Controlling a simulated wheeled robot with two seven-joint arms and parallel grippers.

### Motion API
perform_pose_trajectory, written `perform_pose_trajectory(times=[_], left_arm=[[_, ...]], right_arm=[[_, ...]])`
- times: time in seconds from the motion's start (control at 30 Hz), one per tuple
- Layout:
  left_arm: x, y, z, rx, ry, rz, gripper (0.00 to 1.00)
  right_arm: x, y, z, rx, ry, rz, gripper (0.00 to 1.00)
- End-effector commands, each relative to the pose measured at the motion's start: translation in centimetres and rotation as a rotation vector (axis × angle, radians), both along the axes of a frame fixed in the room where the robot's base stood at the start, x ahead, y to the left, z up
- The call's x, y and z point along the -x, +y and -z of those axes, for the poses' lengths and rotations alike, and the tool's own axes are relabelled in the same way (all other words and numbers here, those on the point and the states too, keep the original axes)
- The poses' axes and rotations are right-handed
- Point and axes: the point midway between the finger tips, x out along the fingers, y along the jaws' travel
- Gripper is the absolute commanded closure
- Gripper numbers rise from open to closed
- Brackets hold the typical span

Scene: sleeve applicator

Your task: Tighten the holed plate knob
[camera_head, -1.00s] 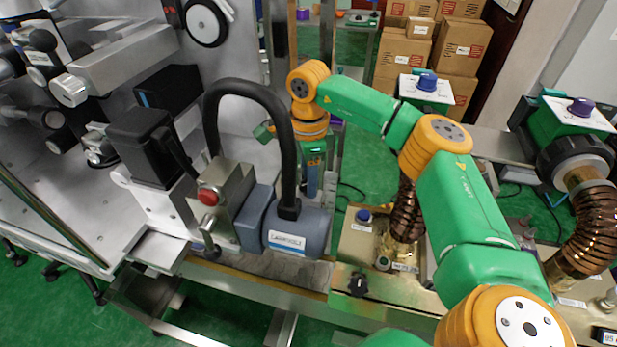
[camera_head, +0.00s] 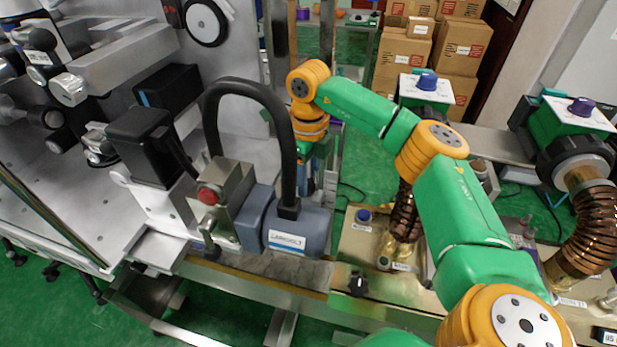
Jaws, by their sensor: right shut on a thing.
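My right arm comes in from the lower right and reaches over to the narrow gap behind the black hose. Its orange wrist points down there. My right gripper (camera_head: 308,165) is below the wrist, largely hidden by the hose and the machine. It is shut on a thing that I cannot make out. I cannot pick out the holed plate knob for certain; the area at the fingertips is hidden. My left gripper is not in view.
The black hose (camera_head: 276,108) arches close to the left of my wrist, above a grey motor (camera_head: 300,232). A brass-coloured box (camera_head: 350,248) with a black knob (camera_head: 358,284) stands to the right. Cardboard boxes (camera_head: 462,60) are stacked at the back. Green floor shows between.

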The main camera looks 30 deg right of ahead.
Motion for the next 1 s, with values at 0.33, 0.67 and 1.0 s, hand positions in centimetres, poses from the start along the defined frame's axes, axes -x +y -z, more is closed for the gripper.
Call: perform_pose_trajectory(times=[0.33, 0.67, 1.0], left_arm=[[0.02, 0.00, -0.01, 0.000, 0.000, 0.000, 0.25], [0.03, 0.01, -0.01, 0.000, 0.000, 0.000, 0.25], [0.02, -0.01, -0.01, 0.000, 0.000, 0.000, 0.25]], right_arm=[[-0.06, 0.02, -0.10, 0.000, -0.003, 0.127, 1.00], [-0.07, 0.02, -0.11, -0.001, -0.004, 0.149, 1.00], [-0.06, 0.01, -0.10, -0.001, -0.004, 0.148, 0.25]])
